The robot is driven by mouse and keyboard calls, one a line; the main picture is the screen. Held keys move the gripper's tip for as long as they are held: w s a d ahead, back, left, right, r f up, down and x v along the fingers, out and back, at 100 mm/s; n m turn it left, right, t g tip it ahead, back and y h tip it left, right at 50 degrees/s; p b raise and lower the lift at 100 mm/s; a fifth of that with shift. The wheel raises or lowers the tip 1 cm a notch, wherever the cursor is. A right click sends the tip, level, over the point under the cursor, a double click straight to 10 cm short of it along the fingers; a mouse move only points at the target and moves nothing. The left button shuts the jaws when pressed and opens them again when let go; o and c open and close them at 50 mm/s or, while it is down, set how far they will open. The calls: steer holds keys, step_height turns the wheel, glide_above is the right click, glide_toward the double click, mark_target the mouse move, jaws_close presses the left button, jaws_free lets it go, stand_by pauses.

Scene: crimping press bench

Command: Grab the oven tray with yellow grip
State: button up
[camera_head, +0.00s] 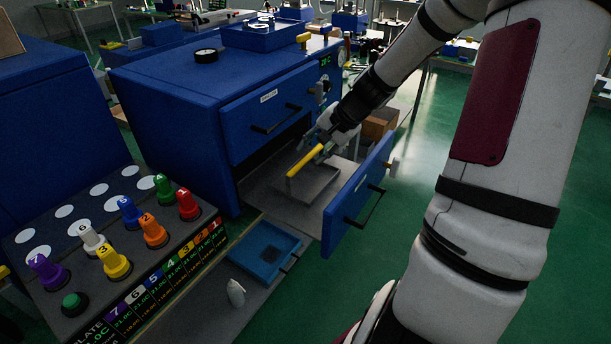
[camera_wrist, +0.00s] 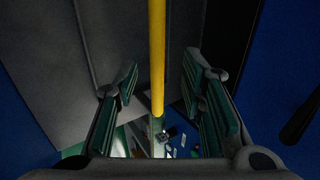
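The oven tray (camera_head: 316,186) is a grey shallow tray with a yellow grip (camera_head: 305,160) along its edge. It sits at the opening of the blue oven's (camera_head: 225,100) lower compartment, whose door (camera_head: 357,195) stands open. My gripper (camera_head: 325,146) is at the yellow grip in the head view. In the wrist view the yellow grip (camera_wrist: 157,60) runs between the two green-padded fingers of my gripper (camera_wrist: 163,100). The fingers are apart, with a gap on both sides of the grip. Part of the tray is hidden by the grip and the door.
A blue tray (camera_head: 266,250) and a white bottle (camera_head: 235,292) are below the oven. A panel with several coloured numbered knobs (camera_head: 114,262) stands at the left. The upper oven door (camera_head: 268,112) is near my arm.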

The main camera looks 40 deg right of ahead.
mark_target(307, 158)
steer(key=x, duration=0.5)
steer(key=shift+f+b, duration=0.25)
steer(key=shift+b, duration=0.05)
steer(key=shift+s, duration=0.1)
jaws_close()
